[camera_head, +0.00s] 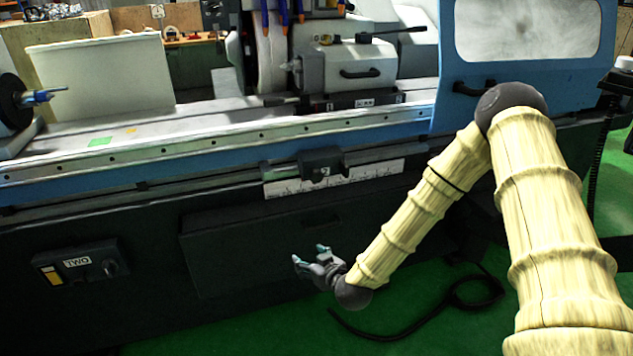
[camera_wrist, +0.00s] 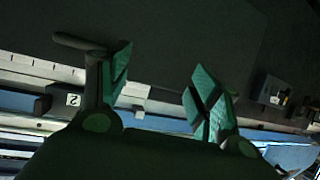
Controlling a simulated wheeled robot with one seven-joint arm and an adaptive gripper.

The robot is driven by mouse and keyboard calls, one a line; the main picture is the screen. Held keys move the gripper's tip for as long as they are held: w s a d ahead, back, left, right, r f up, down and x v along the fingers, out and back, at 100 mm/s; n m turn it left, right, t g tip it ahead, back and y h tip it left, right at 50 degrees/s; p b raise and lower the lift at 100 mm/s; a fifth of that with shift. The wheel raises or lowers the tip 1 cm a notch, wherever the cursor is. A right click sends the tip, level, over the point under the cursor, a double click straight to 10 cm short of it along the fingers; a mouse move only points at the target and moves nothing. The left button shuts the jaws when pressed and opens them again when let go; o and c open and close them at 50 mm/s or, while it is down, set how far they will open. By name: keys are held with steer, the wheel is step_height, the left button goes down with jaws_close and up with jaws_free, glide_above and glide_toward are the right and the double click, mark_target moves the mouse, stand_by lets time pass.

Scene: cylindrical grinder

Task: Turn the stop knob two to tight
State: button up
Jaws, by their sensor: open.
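A dark stop block marked 2 (camera_head: 322,163) sits on the rail along the machine's front, above a white scale strip. Its knob cannot be told apart from the dark block, nor can its tightness. The block also shows at the left of the wrist view, with its white label (camera_wrist: 72,99) facing the camera. My gripper (camera_head: 309,255) is open and empty, below the block in front of the dark lower panel. In the wrist view its two green-tipped fingers (camera_wrist: 165,75) are spread apart. The left finger appears near the block, but the head view shows a gap between them.
A dark control box (camera_head: 80,263) with a white label and a small knob is on the front panel at left; it also shows at right in the wrist view (camera_wrist: 273,92). A black cable (camera_head: 425,318) lies on the green floor. The space before the panel is clear.

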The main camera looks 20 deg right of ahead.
mark_target(318, 179)
steer(key=w+d+r+t+h+b, duration=0.1)
steer(key=w+d+r+t, duration=0.3)
steer(key=r, duration=0.3)
steer(key=w+d+r+t+h, duration=0.1)
steer(key=w+d+r, duration=0.3)
steer(key=w+r, duration=0.3)
steer(key=w, duration=1)
steer(key=shift+w+p, duration=0.1)
steer(key=shift+p, duration=0.25)
steer(key=c, duration=1)
